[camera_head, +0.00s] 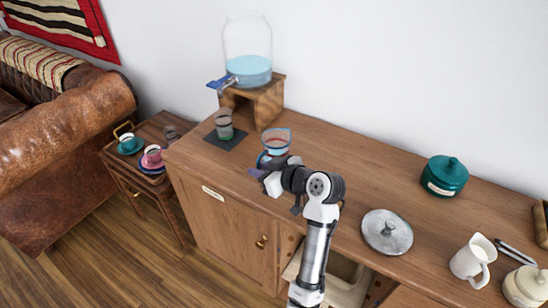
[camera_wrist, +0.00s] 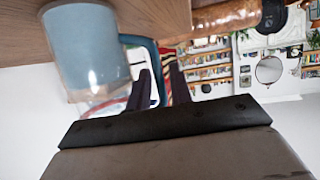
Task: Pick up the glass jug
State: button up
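The glass jug (camera_head: 277,140) is clear with a bluish tint and a reddish band. It stands on the wooden sideboard, with its lower part partly hidden by my gripper (camera_head: 262,176). In the wrist view the jug (camera_wrist: 85,45) fills the upper left, and its blue handle reaches right and toward my fingers. My gripper (camera_wrist: 160,82) is open there, with two dark fingers apart. The handle's end shows in the gap between them, and I cannot tell if either finger touches it.
A large glass dispenser (camera_head: 248,55) stands on a wooden stand (camera_head: 268,102) behind the jug. A glass (camera_head: 224,125) stands on a dark mat (camera_head: 222,140) to the left. A teal pot (camera_head: 446,176), silver lid (camera_head: 387,231) and white pitcher (camera_head: 473,261) stand to the right.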

jog(key=shift+w+a+f, duration=0.25)
jog(key=shift+w+a, duration=0.1)
jog(key=shift+w, duration=0.05)
grip_shut()
jog(key=shift+r, duration=0.2)
